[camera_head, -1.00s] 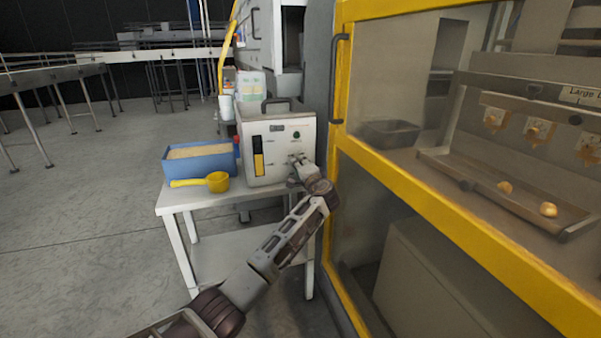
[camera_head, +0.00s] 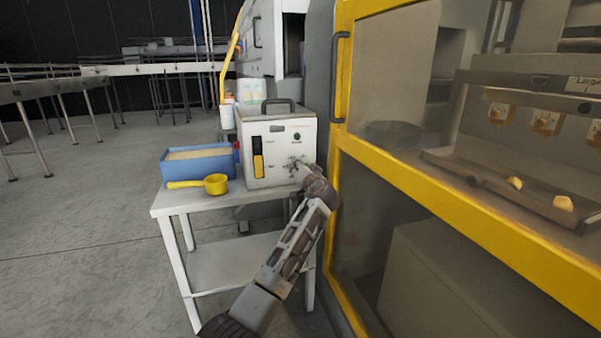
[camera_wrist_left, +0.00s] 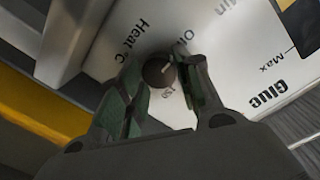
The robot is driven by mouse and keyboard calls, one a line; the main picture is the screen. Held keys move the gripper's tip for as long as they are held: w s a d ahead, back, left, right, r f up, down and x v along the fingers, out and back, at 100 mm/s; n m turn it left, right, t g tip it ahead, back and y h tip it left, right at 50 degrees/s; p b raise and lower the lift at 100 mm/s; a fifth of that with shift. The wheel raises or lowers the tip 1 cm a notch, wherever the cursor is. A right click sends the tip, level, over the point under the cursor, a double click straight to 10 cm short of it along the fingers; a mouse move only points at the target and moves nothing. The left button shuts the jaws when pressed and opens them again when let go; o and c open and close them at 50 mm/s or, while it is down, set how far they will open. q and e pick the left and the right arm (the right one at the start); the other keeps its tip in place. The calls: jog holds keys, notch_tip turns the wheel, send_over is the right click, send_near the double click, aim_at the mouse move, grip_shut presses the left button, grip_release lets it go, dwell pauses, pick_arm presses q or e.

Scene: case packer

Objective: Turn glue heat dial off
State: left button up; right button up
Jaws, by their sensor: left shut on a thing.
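The glue machine (camera_head: 267,138) is a pale box on a small white table, with a yellow and black level gauge (camera_head: 258,160) on its front. The heat dial (camera_wrist_left: 158,72) is a dark round knob with a pale pointer line, beside the lettering "Heat C" in the left wrist view. My left gripper (camera_head: 297,164) is at the lower right of the machine's front panel. In the left wrist view its fingers (camera_wrist_left: 160,84) are closed around the dial, one on each side. The gripper hides part of the dial's markings. My right gripper is in neither view.
A blue bin (camera_head: 200,163) of pale granules and a yellow scoop (camera_head: 214,184) are left of the machine on the white table (camera_head: 170,203). The yellow-framed enclosure (camera_head: 385,165) stands close on the right of my left arm. Floor is free at left.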

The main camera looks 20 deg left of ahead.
pick_arm(q)
jog(key=shift+f, duration=0.15)
jog(key=o, duration=1)
jog(key=shift+o, duration=0.2)
jog(key=v, duration=0.7)
jog(key=shift+s, duration=0.25)
jog(key=shift+d, duration=0.1)
